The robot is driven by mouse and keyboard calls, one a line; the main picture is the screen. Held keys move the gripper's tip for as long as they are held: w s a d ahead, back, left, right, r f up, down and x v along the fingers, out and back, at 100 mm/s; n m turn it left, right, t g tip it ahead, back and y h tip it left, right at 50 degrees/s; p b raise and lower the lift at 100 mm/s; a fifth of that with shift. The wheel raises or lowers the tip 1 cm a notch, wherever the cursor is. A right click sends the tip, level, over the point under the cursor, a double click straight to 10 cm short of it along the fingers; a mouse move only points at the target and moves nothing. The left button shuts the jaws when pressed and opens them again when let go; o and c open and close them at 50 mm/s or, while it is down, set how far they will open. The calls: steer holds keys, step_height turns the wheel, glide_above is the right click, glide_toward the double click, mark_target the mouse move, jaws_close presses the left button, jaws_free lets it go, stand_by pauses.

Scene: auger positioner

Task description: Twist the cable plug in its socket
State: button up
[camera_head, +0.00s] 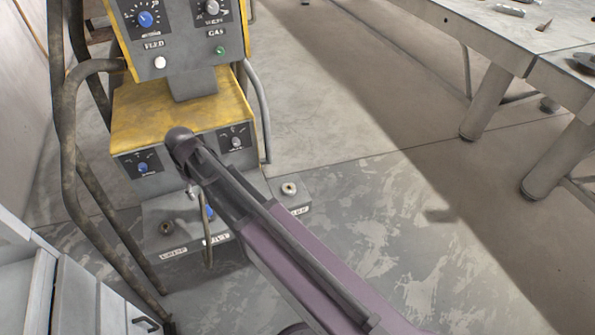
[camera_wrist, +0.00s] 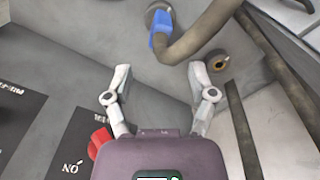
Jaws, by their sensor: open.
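The cable plug is a blue collar (camera_wrist: 160,28) at the top of the wrist view, against a round grey socket (camera_wrist: 152,10). A thick brown cable (camera_wrist: 196,36) bends away from it to the upper right. The blue plug (camera_head: 210,212) also shows in the head view, low on the front of the welding machine, partly behind my arm. My gripper (camera_wrist: 160,80) is open and empty, its two fingers spread below the plug in the wrist view. The plug is apart from both fingers. In the head view my arm hides most of the gripper.
A bare socket (camera_wrist: 218,61) lies close to the right fingertip. A red switch (camera_wrist: 98,142) is at lower left. The yellow-grey machine (camera_head: 180,105) has pipes (camera_head: 75,150) along its left. A table (camera_head: 500,40) stands right, with open floor (camera_head: 380,200) between.

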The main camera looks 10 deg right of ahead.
steer(key=shift+r+p, duration=2.05)
steer(key=shift+r, duration=0.3)
steer(key=s+d+f+m+b, duration=0.2)
steer(key=d+m, duration=0.6)
steer(key=d, duration=2.1)
steer(key=shift+f, duration=0.2)
steer(key=shift+s, duration=0.1)
steer(key=s+d+m, duration=0.2)
steer(key=s+d, duration=0.2)
steer(key=d, duration=0.4)
step_height(320, 180, up, 27)
steer(key=p, duration=2.7)
steer(key=shift+w+a+r, duration=0.15)
steer(key=shift+w+a, duration=0.15)
steer(key=shift+a, duration=0.1)
